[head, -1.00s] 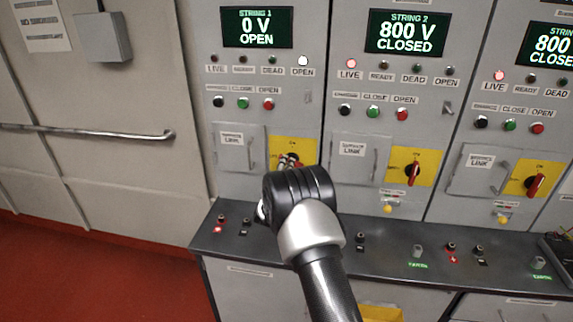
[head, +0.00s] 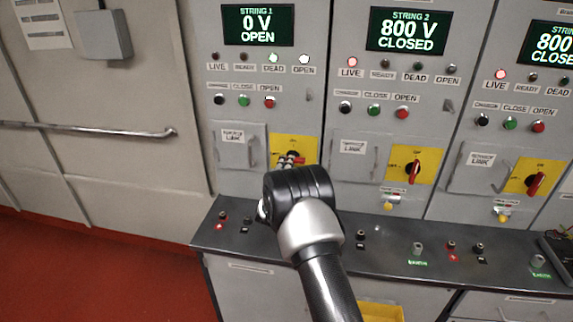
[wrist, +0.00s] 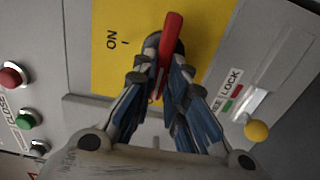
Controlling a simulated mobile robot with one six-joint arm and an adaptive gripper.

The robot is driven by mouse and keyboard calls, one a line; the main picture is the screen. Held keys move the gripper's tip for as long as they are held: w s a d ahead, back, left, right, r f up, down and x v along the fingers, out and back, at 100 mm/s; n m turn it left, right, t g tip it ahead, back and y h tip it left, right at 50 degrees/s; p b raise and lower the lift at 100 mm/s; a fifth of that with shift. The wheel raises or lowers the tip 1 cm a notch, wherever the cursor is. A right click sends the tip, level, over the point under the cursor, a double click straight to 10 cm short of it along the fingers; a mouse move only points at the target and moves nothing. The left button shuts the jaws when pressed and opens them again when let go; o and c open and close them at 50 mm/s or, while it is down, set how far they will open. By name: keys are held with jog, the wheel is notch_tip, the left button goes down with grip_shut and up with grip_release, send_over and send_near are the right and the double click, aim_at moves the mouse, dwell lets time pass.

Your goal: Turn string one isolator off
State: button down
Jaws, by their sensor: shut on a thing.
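The string one isolator is a red rotary handle (wrist: 171,38) on a yellow plate (wrist: 112,18), under the string 1 display (head: 258,24), which reads 0 V OPEN. In the wrist view my gripper (wrist: 164,82) has its fingers shut on the handle, one on each side. The handle lies roughly crosswise to the direction of the ON mark, away from it. In the head view a bit of the red handle (head: 299,161) shows level beside the fingers; my wrist hides the plate's lower part. The string 1 DEAD lamp (head: 273,57) and OPEN lamp (head: 304,59) are lit.
String 2 has its own red isolator handle (head: 413,172), standing near upright, and its display reads 800 V CLOSED. A yellow-tipped key lock (wrist: 256,131) sits close beside my gripper. A dark ledge (head: 290,240) with several terminals juts out below.

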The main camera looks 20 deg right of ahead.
jog(key=c, duration=1.6)
grip_release()
jog(key=v, duration=1.2)
